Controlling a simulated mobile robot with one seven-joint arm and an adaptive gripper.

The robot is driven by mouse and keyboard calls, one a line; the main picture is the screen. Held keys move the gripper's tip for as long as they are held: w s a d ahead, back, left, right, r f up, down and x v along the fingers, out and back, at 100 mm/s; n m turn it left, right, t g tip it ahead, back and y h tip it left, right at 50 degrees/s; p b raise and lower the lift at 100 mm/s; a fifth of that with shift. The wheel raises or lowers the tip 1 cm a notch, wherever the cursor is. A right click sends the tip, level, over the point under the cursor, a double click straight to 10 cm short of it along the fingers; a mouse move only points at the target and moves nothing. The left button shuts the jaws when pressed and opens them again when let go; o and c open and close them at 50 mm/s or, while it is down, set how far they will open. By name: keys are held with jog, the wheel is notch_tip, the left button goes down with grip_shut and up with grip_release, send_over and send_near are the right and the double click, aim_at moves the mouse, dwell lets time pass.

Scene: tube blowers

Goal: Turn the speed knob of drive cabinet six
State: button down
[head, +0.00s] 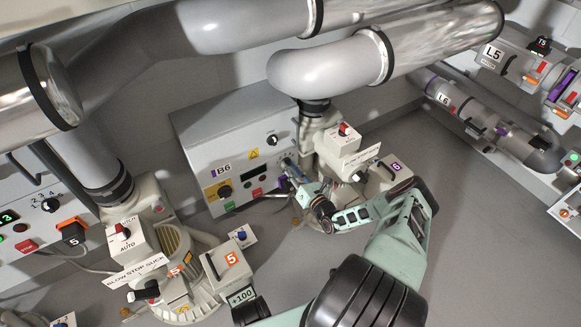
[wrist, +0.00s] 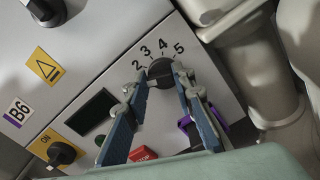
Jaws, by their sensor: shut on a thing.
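Drive cabinet six (head: 205,135) is a grey box labelled B6, on the floor against the wall. In the wrist view its front panel (wrist: 110,60) fills the upper left. The speed knob (wrist: 160,67) is black and round, with the numbers 2 to 5 around its upper side. My gripper (wrist: 162,80) has its two blue-padded fingers on either side of the knob and is shut on it. In the head view my gripper (head: 287,163) reaches the right part of the panel, and the speed knob is hidden there.
The panel also bears a dark display (wrist: 91,112), a red stop button (wrist: 143,155), a black ON switch (wrist: 62,153) and a purple part (wrist: 190,128). Blower six (head: 335,150) stands close on the right, blower five (head: 175,245) at lower left. Large pipes (head: 330,75) run overhead.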

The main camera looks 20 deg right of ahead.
jog(key=shift+w+r+n, duration=0.15)
jog(key=shift+w+n, duration=0.1)
jog(key=shift+n, duration=0.25)
jog(key=c, duration=1.6)
grip_release()
jog(key=shift+a, duration=0.1)
jog(key=shift+s, duration=0.1)
jog(key=s, duration=0.4)
jog(key=s+d, duration=0.1)
jog(key=s, duration=0.3)
jog(key=s+d, duration=0.1)
jog(key=s, duration=0.2)
jog(key=shift+s+d, duration=0.15)
jog(key=shift+s, duration=0.25)
